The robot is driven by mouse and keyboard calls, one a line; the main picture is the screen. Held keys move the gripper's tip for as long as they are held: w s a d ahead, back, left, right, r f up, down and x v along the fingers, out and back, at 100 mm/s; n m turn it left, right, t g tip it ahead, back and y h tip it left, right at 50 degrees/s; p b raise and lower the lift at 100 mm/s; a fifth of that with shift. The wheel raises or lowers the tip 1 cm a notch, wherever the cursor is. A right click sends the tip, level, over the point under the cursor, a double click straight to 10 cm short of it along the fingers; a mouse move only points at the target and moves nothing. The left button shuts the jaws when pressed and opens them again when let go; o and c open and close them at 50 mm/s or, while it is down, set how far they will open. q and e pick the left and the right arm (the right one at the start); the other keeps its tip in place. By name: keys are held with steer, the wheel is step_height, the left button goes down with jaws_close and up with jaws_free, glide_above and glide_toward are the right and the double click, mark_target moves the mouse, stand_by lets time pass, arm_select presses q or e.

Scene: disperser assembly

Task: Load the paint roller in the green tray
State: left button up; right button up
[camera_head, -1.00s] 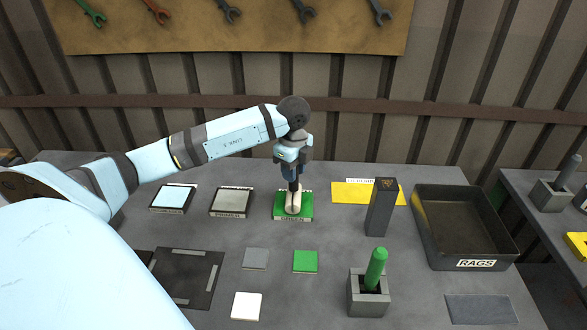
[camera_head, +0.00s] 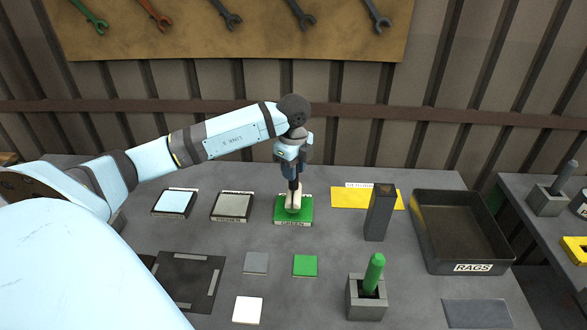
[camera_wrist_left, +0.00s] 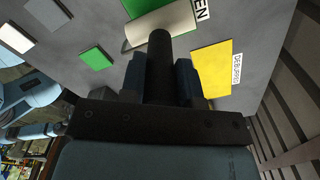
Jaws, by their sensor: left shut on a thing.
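The green tray (camera_head: 280,214) sits at the middle of the table, with a "GREEN" label on its front edge. The paint roller (camera_head: 294,202) has a pale, cream sleeve that lies over the tray's green surface; I cannot tell if it touches. My left gripper (camera_head: 292,172) points down above the tray and is shut on the roller's dark handle. In the left wrist view the handle (camera_wrist_left: 159,66) stands between the fingers, and the cream sleeve (camera_wrist_left: 165,25) lies beyond it over the green tray (camera_wrist_left: 150,6). My right gripper is not in view.
A blue-white tray (camera_head: 175,202) and a grey primer tray (camera_head: 232,205) stand left of the green one. A yellow mat (camera_head: 350,197), a dark upright block (camera_head: 380,212) and the rags bin (camera_head: 465,267) are to the right. A green-handled tool in a holder (camera_head: 367,296) stands in front.

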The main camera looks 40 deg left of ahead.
arm_select(q)
steer(key=shift+r+p, duration=1.35)
steer(key=shift+r, duration=0.9)
steer(key=shift+d, duration=0.1)
